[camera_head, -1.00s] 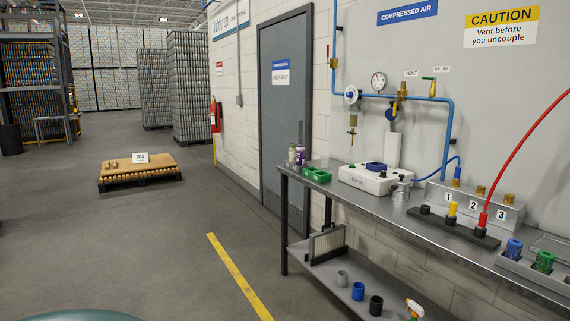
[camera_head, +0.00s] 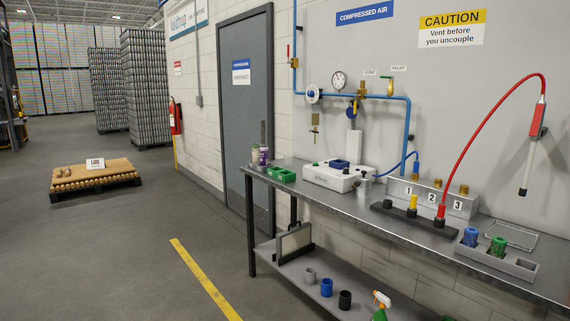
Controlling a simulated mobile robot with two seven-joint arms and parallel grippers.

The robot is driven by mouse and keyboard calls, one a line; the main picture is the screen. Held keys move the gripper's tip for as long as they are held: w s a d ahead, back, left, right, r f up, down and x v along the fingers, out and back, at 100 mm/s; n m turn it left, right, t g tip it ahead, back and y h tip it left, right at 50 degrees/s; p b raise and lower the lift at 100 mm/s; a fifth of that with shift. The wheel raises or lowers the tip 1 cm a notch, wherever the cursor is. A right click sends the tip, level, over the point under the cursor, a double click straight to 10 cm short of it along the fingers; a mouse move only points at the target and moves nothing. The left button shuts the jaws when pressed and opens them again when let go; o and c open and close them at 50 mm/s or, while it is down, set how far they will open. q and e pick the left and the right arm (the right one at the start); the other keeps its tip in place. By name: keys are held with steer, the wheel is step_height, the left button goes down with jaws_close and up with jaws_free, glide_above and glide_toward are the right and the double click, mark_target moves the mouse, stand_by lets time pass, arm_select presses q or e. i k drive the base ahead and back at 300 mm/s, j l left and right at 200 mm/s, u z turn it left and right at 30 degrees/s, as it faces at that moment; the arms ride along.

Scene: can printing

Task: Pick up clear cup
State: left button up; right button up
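A small, clear-looking cup (camera_head: 364,188) stands on the metal workbench (camera_head: 335,202), just right of the white box-shaped device (camera_head: 335,177). It is small in the picture, so its details are hard to make out. Neither of my grippers is in view.
The bench also holds green trays (camera_head: 282,174), a numbered block (camera_head: 432,200), and a rack with a blue piece (camera_head: 471,237) and a green piece (camera_head: 498,246). Grey, blue and black cups (camera_head: 345,300) and a spray bottle (camera_head: 381,305) sit on the lower shelf.

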mark_target(289, 158)
steer(key=i+j+z, duration=0.1)
steer(key=z, duration=0.3)
steer(key=i+j+z, duration=0.2)
steer(key=z, duration=0.2)
steer(key=i+j+z, duration=0.15)
steer(key=j, duration=0.15)
steer(key=i+j+z, duration=0.1)
steer(key=j, duration=0.25)
steer(key=i+j+z, duration=0.15)
steer(key=j, duration=0.2)
steer(key=i+j, duration=0.15)
steer(key=j, duration=0.25)
steer(key=i+j, duration=0.15)
steer(key=j, duration=0.2)
steer(key=i+j+z, duration=0.1)
steer(key=j, duration=0.3)
steer(key=i+j, duration=0.15)
steer(key=j, duration=0.25)
steer(key=i+j, duration=0.15)
steer(key=j, duration=0.2)
steer(key=i+j, duration=0.1)
steer(key=j, duration=0.3)
steer(key=i+j+z, duration=0.1)
steer(key=j, duration=0.3)
steer(key=i+j, duration=0.15)
steer(key=j, duration=0.25)
